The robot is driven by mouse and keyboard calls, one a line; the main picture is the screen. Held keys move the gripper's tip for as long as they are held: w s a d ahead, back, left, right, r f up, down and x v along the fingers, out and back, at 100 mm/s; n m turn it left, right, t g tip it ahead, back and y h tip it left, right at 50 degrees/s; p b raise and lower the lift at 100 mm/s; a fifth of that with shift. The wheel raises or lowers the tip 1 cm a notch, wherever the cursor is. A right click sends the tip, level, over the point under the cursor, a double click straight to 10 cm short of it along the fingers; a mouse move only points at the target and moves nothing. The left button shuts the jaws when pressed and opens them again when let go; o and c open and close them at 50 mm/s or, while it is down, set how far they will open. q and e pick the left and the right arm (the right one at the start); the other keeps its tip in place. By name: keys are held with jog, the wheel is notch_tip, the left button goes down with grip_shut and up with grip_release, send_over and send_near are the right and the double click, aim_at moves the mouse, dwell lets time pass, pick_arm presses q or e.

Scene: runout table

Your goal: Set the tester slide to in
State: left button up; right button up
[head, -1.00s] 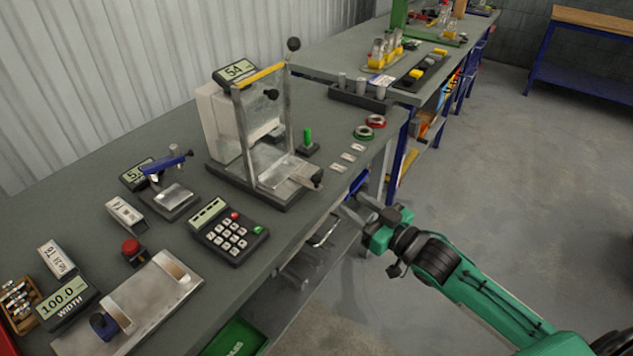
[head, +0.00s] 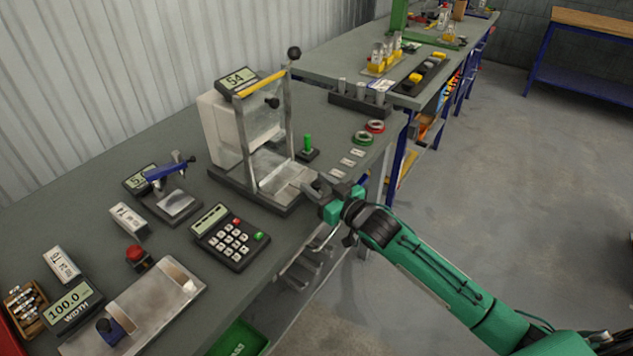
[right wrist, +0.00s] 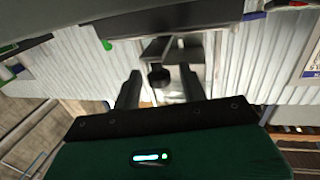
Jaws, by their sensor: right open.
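The tester (head: 222,125) stands on the grey bench, with a 54 display, a clear guard and a metal frame. Its metal slide (head: 284,190) sticks out at the front right of its dark base. In the right wrist view the slide's dark knob (right wrist: 158,77) shows between my two fingers, a little beyond them. My right gripper (head: 314,189) is open and empty, right at the slide's outer end. In the head view it hides the knob. I cannot tell if the fingers touch it. My left gripper is not in view.
A green-topped post (head: 308,146) and small white labels (head: 352,158) lie near the tester, with green and red rings (head: 364,138) beyond. A keypad (head: 230,238) sits to the left. The floor right of the bench is clear.

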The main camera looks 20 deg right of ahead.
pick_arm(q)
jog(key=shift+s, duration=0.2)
pick_arm(e)
jog(key=shift+w+a, duration=0.1)
jog(key=shift+w, duration=0.15)
grip_shut()
jog(key=shift+a+x, duration=0.2)
jog(key=shift+x, duration=0.7)
jog(key=shift+a+x, duration=0.2)
jog(key=shift+x, duration=0.7)
grip_release()
jog(key=shift+s, duration=0.25)
jog(key=shift+d, duration=0.1)
